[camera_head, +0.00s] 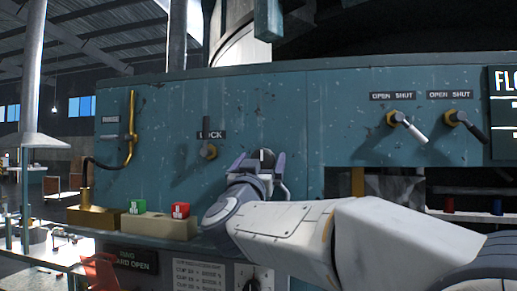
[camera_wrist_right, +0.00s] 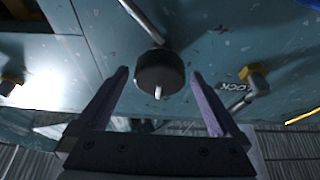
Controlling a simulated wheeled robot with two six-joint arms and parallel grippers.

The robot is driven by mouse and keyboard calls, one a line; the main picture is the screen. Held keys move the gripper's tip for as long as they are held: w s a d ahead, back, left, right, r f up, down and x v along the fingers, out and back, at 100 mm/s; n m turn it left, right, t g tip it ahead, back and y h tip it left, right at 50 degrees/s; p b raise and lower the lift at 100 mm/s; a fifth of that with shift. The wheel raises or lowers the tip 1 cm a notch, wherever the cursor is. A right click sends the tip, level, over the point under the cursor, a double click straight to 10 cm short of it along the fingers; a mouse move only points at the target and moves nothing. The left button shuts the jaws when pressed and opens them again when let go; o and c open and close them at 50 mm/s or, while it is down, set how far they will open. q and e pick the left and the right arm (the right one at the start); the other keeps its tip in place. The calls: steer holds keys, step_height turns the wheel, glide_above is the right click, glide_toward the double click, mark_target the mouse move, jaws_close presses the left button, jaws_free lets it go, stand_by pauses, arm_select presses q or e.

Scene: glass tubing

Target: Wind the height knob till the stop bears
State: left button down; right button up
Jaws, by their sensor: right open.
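My right gripper (camera_wrist_right: 160,80) is open, with one finger on each side of the knob; I see gaps between fingers and knob and cannot tell the depth. In the head view the right gripper (camera_head: 262,161) is against the panel, and its arm hides much of what lies below. The stop cannot be made out. My left gripper is in neither view.
A lever (camera_head: 208,151) under a partly readable "LOCK" label sits left of the gripper. Two valve levers, one white (camera_head: 412,130) and one black (camera_head: 471,127), are at right.

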steer(key=shift+w+d+r, duration=0.25)
steer(key=shift+w, duration=0.35)
steer(key=c, duration=1.3)
steer(key=shift+m, duration=0.5)
steer(key=m+g+h+b, duration=0.1)
steer(key=m+h, duration=0.1)
steer(key=m, duration=0.1)
steer(key=shift+m, duration=0.4)
steer(key=shift+d+f+m+g+h, duration=0.1)
steer(key=shift+m+g+h, duration=0.5)
steer(key=shift+m, duration=0.95)
steer(key=shift+d+m+g+h, duration=0.1)
steer(key=shift+m+g+h, duration=0.45)
steer(key=shift+m, duration=1)
